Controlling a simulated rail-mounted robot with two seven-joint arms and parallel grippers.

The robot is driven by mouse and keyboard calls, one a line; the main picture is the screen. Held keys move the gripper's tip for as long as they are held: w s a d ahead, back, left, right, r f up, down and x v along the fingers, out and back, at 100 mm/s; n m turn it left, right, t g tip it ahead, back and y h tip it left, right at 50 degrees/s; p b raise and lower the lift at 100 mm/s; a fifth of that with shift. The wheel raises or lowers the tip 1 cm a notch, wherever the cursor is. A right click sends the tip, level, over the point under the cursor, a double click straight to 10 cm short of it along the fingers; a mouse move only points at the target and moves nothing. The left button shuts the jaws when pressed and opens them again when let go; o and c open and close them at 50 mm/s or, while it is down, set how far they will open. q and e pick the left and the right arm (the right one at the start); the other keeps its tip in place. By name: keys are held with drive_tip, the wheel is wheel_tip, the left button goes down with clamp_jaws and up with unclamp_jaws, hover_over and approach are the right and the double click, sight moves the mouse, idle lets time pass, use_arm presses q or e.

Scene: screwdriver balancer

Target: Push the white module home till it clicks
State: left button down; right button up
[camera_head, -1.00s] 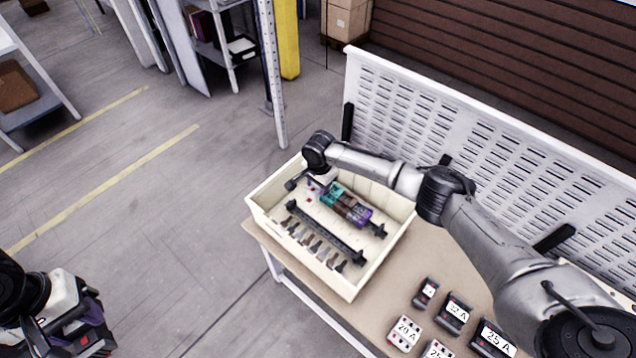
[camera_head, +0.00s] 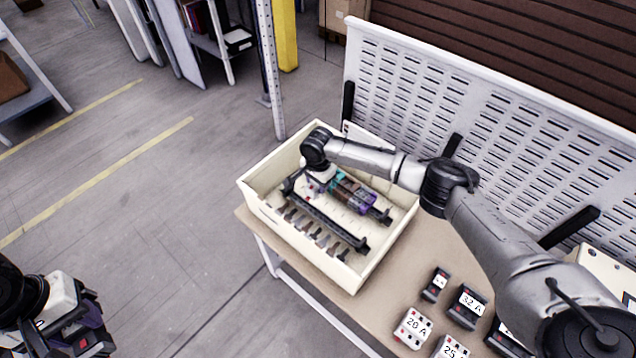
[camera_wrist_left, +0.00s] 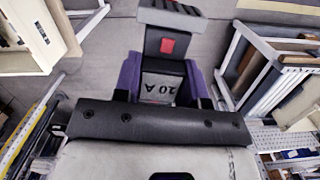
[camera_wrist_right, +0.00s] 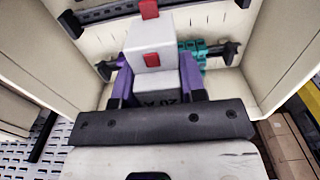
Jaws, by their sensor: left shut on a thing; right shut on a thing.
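My right gripper (camera_wrist_right: 160,90) is shut on the white module (camera_wrist_right: 152,50), a white block with red marks. The module is over the back rail (camera_head: 384,217) in the cream box, beside the teal block (camera_wrist_right: 206,52). In the head view the right gripper (camera_head: 320,178) hides much of it, and I cannot tell whether it is fully seated. Teal, brown and purple blocks (camera_head: 354,192) sit along that rail. My left gripper (camera_wrist_left: 166,84) is shut on a dark grey module (camera_wrist_left: 165,50) with a red mark and an ampere label, held away from the bench over the floor.
The cream box (camera_head: 262,207) has high walls and stands on the tan bench (camera_head: 408,272). Several loose labelled modules (camera_head: 467,306) lie at the front right. A perforated panel (camera_head: 500,140) stands behind.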

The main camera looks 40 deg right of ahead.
drive_tip(key=b, duration=1.2)
hover_over(318, 214)
wheel_tip(318, 214, down, 11)
drive_tip(key=shift+r, duration=0.1)
drive_tip(key=shift+f, duration=1.75)
drive_tip(key=shift+f, duration=0.5)
drive_tip(key=shift+a+p, duration=0.1)
drive_tip(key=shift+p, duration=0.65)
drive_tip(key=shift+f, duration=0.4)
drive_tip(key=shift+p, duration=0.3)
idle(0.9)
